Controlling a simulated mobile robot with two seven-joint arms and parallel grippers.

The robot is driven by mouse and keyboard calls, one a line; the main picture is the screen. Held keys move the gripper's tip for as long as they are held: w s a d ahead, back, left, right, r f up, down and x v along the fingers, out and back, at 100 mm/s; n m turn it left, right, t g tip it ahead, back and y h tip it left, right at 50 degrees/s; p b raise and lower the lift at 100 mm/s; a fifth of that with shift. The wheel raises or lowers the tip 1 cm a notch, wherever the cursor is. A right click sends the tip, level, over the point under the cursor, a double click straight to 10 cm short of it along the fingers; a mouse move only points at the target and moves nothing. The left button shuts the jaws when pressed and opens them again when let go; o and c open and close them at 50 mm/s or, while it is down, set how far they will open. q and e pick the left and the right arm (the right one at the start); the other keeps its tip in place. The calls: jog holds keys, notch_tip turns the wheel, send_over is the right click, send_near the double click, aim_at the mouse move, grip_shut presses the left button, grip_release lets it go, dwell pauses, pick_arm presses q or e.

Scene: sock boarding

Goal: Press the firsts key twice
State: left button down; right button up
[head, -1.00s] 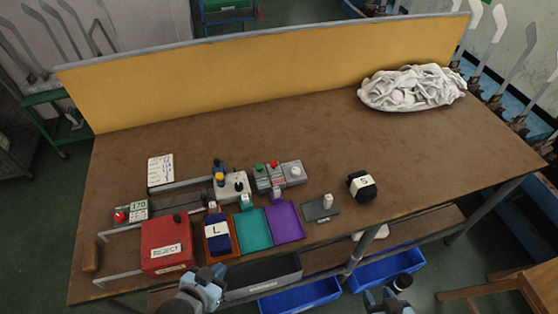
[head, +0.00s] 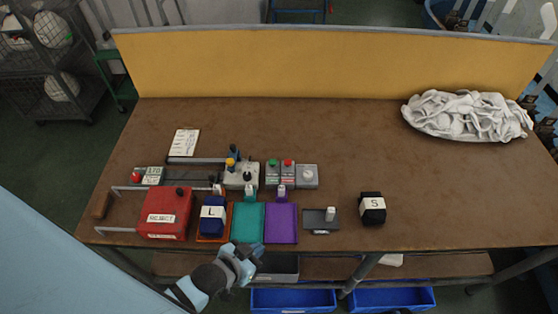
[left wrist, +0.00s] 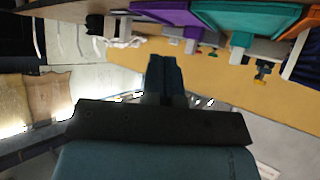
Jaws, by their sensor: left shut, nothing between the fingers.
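Three small push-button boxes stand in a row mid-table: one with a green button (head: 273,172), one with a red button (head: 288,173), and one with a pale button (head: 307,176). Their labels are too small to read, so I cannot tell which is the firsts key. My left gripper (head: 252,251) is shut and empty at the table's front edge, before the teal tray (head: 250,222) and well short of the buttons. Its closed fingers also show in the left wrist view (left wrist: 166,76). My right gripper is not in view.
A purple tray (head: 282,223), an orange tray holding a dark blue block marked L (head: 213,214), and a red REJECT box (head: 164,213) line the front. A black block marked S (head: 372,208) stands right. White fabric (head: 468,115) lies far right. The table's back middle is clear.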

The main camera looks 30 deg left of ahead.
pick_arm(q)
jog(key=shift+a, duration=0.1)
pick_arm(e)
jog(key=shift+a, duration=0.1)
